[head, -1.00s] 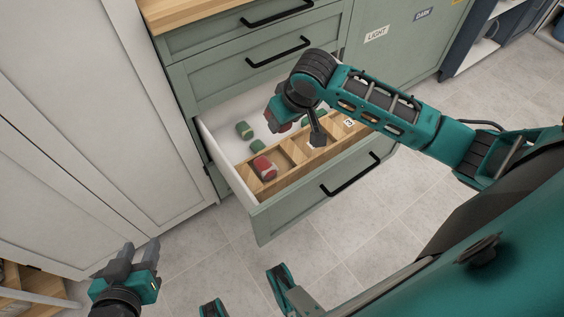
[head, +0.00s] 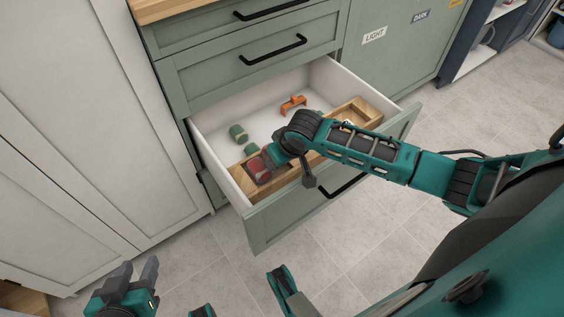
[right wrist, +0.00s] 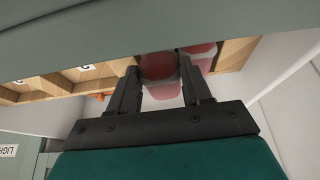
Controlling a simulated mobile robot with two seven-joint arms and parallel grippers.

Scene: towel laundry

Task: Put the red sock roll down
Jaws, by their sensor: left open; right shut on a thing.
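My right gripper (head: 269,158) is at the left end of the wooden divider tray (head: 231,182) in the open drawer. In the right wrist view its fingers (right wrist: 159,63) are shut on a red sock roll (right wrist: 158,66). Another red roll (right wrist: 204,50) shows just beyond one finger, and a paler red shape lies below the held roll. In the head view a red roll (head: 257,167) shows in the left end compartment, partly hidden by the gripper. Whether the held roll touches the tray, I cannot tell. My left gripper (head: 137,272) is open and empty at the lower left.
Green rolls (head: 238,133) and an orange object (head: 293,104) lie on the white drawer floor behind the tray. The green drawer front (head: 290,215) with a black handle stands nearest me. A tall white cabinet (head: 80,120) is close on the left.

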